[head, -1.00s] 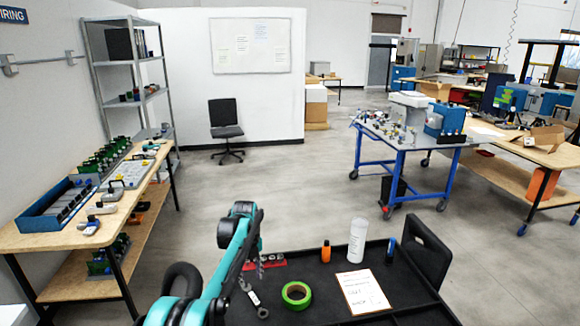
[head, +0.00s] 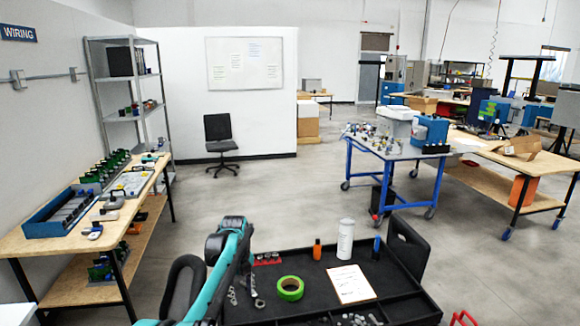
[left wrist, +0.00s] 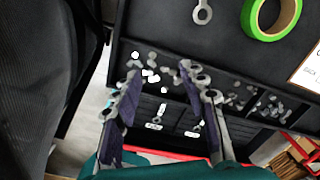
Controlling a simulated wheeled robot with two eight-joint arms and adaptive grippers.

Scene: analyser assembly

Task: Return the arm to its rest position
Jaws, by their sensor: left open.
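My left arm (head: 222,270) is teal and black and rises from the bottom of the head view, bent over the left side of a black tool cart (head: 262,309). My left gripper (left wrist: 160,68) shows in the left wrist view with its two dark fingers spread apart and nothing between them. It hangs over the cart's compartments of small metal parts, which also show in the head view (head: 350,318). My right gripper is not in view.
The cart top holds a green tape roll (head: 290,288), a white bottle (head: 345,240), an orange bottle (head: 317,250), a paper sheet (head: 351,284) and wrenches (head: 254,291). A wooden bench (head: 148,187) stands left, a blue-framed table (head: 385,152) right. Floor beyond the cart is clear.

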